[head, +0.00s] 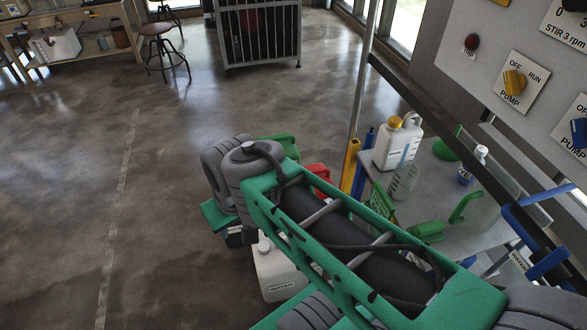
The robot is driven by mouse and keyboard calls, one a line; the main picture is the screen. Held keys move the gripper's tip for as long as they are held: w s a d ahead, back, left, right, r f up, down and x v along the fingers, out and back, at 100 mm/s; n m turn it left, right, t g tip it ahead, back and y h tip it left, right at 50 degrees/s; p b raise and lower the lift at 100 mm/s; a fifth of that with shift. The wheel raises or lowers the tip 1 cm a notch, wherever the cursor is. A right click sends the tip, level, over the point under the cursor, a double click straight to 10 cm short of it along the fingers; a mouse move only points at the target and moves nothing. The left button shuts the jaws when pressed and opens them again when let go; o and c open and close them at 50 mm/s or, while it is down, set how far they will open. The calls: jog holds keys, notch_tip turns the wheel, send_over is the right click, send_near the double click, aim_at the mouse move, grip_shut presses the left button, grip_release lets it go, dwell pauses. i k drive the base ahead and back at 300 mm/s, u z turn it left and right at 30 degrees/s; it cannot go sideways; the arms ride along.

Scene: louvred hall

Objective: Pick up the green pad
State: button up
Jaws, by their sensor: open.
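A small green piece (426,230), which may be the green pad, lies on the grey bench (437,178), left of a clear jug with a green handle (466,205). Its shape is unclear at this size. A rounded green item (445,149) lies farther back. I cannot tell for certain which one is the pad. My green and grey arm crosses the lower middle of the head view. My gripper does not show; its jaws and their distance from the pad are hidden.
A white container with a yellow cap (397,145) and a small labelled bottle (472,165) stand on the bench. A white jerrycan (275,270) is below my arm. A control panel with knobs (514,83) rises at right. The floor at left is clear, with a stool (160,45) beyond.

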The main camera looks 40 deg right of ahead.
aim_at(430, 232)
jog(key=z, duration=2.5)
jog(key=k, duration=0.4)
jog(key=u, duration=2.05)
